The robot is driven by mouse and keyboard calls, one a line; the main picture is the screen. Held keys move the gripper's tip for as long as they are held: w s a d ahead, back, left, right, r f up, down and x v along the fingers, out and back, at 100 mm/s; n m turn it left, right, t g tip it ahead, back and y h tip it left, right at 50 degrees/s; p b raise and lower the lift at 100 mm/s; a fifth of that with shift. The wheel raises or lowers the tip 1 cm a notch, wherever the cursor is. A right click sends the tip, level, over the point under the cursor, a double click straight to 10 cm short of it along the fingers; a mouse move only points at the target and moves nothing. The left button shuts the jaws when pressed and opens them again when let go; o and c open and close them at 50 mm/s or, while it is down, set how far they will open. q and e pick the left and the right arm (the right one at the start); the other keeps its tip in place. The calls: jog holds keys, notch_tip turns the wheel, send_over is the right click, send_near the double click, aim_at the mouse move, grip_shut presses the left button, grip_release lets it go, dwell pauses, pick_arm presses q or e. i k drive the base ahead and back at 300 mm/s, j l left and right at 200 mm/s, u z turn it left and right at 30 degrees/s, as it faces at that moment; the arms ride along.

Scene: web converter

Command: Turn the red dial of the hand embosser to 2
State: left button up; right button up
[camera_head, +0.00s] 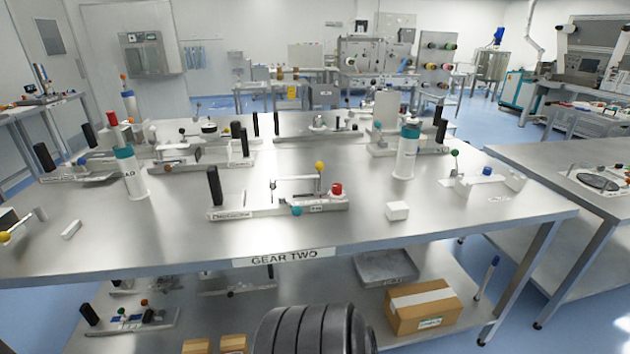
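A low white device (275,209) with a black upright handle at its left end lies near the front middle of the steel table. A red dial-like knob (337,188) sits on its right end, next to a yellow ball-topped lever (319,167) and a teal knob (296,210). Its labels are too small to read, so I cannot tell whether it is the hand embosser or what number the knob points to. Another device at the back left has a red top (112,119). Neither of my grippers is in view.
The steel table (350,240) has a "GEAR TWO" label on its front edge. A white block (397,211) and a teal-capped bottle (405,155) stand right of the device; another bottle (130,173) stands left. A cardboard box (422,305) sits on the lower shelf. Bare tabletop lies in front.

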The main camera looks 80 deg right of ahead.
aim_at(337, 188)
jog(key=z, duration=2.4)
